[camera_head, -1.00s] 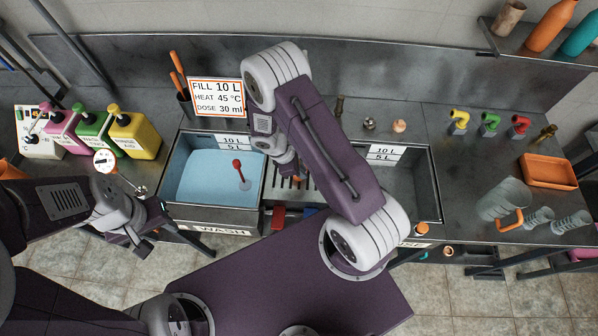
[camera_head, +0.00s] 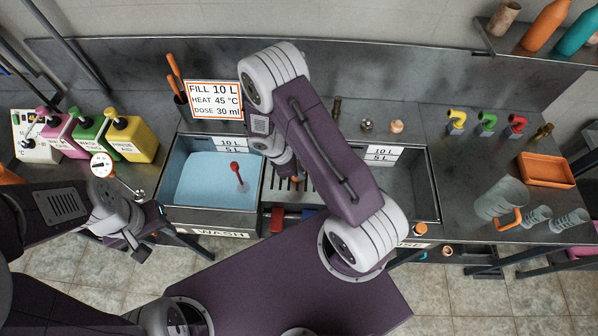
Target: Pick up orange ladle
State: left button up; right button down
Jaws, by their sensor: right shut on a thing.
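My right gripper (camera_head: 291,172) points down over the slatted drain rack between the two sinks, mostly hidden behind my own arm. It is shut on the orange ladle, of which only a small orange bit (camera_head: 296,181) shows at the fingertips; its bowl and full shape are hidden. My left gripper (camera_head: 131,243) is at the lower left, in front of the counter's front edge. Its fingers look apart, with nothing between them.
The blue-filled wash sink (camera_head: 167,190) holds a red-tipped utensil (camera_head: 235,168). A black holder with orange handles (camera_head: 172,66) stands behind it. Coloured jugs (camera_head: 132,140) are at left. An orange tray (camera_head: 546,170) and clear jug (camera_head: 497,200) are at right.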

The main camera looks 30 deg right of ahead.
jog(key=w+a+r+b, duration=0.1)
jog(key=w+a+b, duration=0.1)
jog(key=a, duration=0.6)
jog(key=w+a+r+b, duration=0.2)
jog(key=a+b, duration=0.1)
jog(key=a, duration=0.6)
jog(key=shift+w+a, duration=0.15)
jog(key=shift+w, duration=0.25)
dwell(0.3)
dwell(0.4)
